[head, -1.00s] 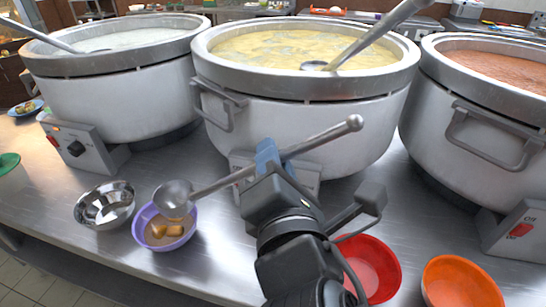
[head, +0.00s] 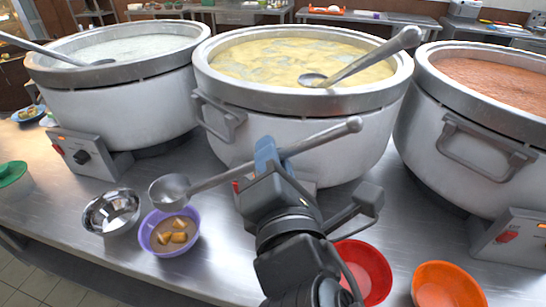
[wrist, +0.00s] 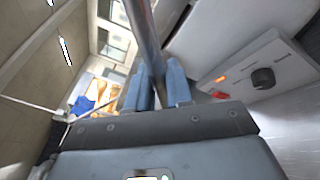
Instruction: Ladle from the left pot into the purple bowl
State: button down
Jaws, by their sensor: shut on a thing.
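My gripper (head: 268,150) is shut on the handle of a metal ladle (head: 225,175); the wrist view shows the handle between its blue fingers (wrist: 157,90). The ladle's cup (head: 170,191) hangs just above the far rim of the purple bowl (head: 148,245). What is in the cup cannot be made out. The purple bowl stands on the counter and holds brownish liquid with several orange-brown chunks. The left pot (head: 120,110), behind it, is large, with white congee (head: 135,45) and its own ladle (head: 85,57) resting inside.
A middle pot (head: 290,140) holds yellow congee and a ladle (head: 365,65). A right pot (head: 455,180) holds reddish-brown congee. A steel bowl (head: 110,212) stands left of the purple bowl. Red (head: 362,272) and orange (head: 448,286) bowls stand at the front right. The steel counter (head: 215,255) is bare beside the purple bowl.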

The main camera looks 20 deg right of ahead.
notch_tip(320, 180, up, 5)
jog(key=p, duration=0.6)
jog(key=shift+r, duration=0.15)
